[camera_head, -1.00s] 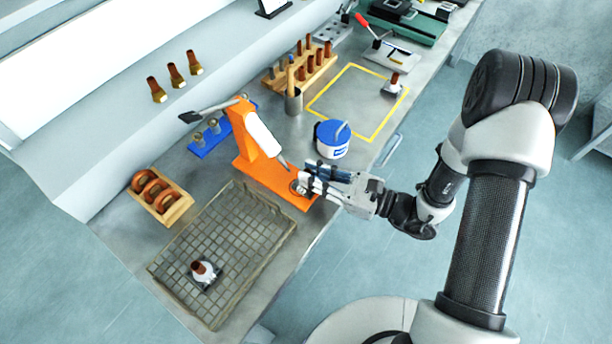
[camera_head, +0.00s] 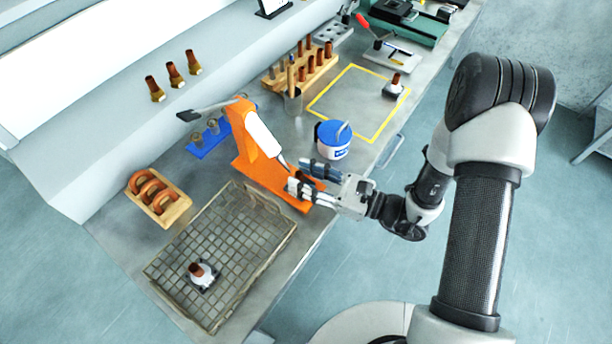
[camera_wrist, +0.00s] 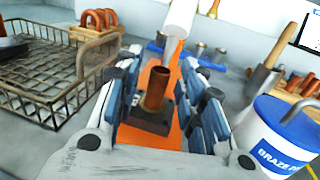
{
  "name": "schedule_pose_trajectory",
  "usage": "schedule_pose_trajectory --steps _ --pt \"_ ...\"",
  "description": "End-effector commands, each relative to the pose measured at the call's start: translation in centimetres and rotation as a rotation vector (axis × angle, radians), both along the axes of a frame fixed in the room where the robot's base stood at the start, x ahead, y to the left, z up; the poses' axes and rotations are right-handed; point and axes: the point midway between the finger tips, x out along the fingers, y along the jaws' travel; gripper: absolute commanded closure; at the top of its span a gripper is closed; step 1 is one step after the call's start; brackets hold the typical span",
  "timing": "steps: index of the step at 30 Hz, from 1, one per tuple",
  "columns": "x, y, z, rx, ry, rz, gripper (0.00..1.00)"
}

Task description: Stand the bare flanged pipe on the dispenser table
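The bare flanged pipe (camera_wrist: 156,90), a short copper tube on a dark square flange, stands upright between my fingers in the wrist view. It appears to rest at the orange dispenser's base, under the white nozzle; the small table under the flange is hidden. The dispenser (camera_head: 247,135) has an orange base, a white slanted syringe and a grey lever. My gripper (camera_head: 302,180) is at the front end of that base. It also shows in the wrist view (camera_wrist: 160,85), its fingers apart on both sides of the flange with gaps.
A wire basket (camera_head: 288,243) holds a flanged pipe with a white collar (camera_head: 201,273). A blue-white tub (camera_head: 333,140) stands close beside my gripper. A yellow-outlined area (camera_head: 345,100) holds another flanged pipe (camera_head: 394,87). Wooden racks (camera_head: 170,212) stand behind.

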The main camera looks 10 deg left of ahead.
Motion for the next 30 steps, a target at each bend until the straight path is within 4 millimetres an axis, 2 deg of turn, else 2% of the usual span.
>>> schedule_pose_trajectory --steps 11,14,24,30 --pt "0.0 -0.2 0.5 0.0 0.0 -0.002 0.63" --pt "-0.2 -1.8 0.4 0.0 0.002 -0.006 0.63" --pt "-1.6 -8.8 0.5 0.0 0.0 -0.007 0.63" --pt "-2.2 -11.3 0.4 0.0 0.0 -0.002 0.63"
